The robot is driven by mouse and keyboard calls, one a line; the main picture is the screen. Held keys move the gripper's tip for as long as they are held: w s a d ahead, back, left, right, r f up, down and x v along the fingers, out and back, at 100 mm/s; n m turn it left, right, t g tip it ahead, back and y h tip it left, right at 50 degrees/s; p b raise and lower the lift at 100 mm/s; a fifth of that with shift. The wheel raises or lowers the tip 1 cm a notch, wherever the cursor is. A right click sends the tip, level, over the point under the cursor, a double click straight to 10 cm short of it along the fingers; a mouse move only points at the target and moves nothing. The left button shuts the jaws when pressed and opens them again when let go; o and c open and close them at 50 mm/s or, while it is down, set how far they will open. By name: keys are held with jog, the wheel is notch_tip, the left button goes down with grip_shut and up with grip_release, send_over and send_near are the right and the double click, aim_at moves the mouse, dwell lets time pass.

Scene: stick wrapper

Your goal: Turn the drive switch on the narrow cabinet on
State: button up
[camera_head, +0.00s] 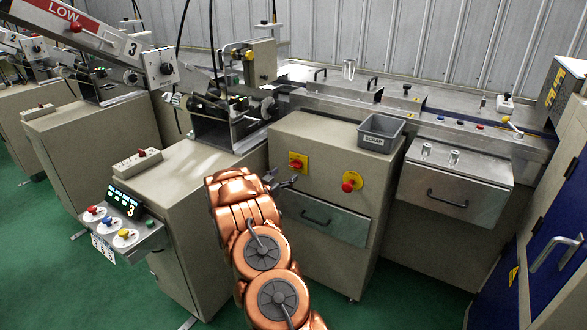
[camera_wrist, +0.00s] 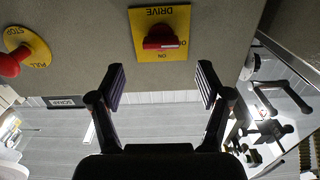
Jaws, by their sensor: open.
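The drive switch (camera_head: 297,161) is a red knob on a yellow plate on the front of the narrow cabinet (camera_head: 326,184). In the wrist view, which is upside down, the knob (camera_wrist: 161,36) has its red bar lying sideways, in line with a partly hidden label at its right. The "ON" label is below the bar in that picture. My gripper (camera_head: 284,180) is open and empty, just in front of the cabinet by the plate's lower edge. In the wrist view my gripper (camera_wrist: 161,80) has its fingers apart, with the knob beyond the gap between them.
A red stop button (camera_head: 350,182) on a yellow disc is right of the switch. Below is a drawer with a handle (camera_head: 316,217). A grey scrap bin (camera_head: 381,133) stands on top. A control panel (camera_head: 123,217) juts out at left. Green floor is open in front.

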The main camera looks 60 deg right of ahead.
aim_at(294, 166)
jog(key=shift+w+d+p, duration=0.2)
jog(key=shift+d+p, duration=0.15)
jog(key=shift+d, duration=3.1)
jog(key=c, duration=1.2)
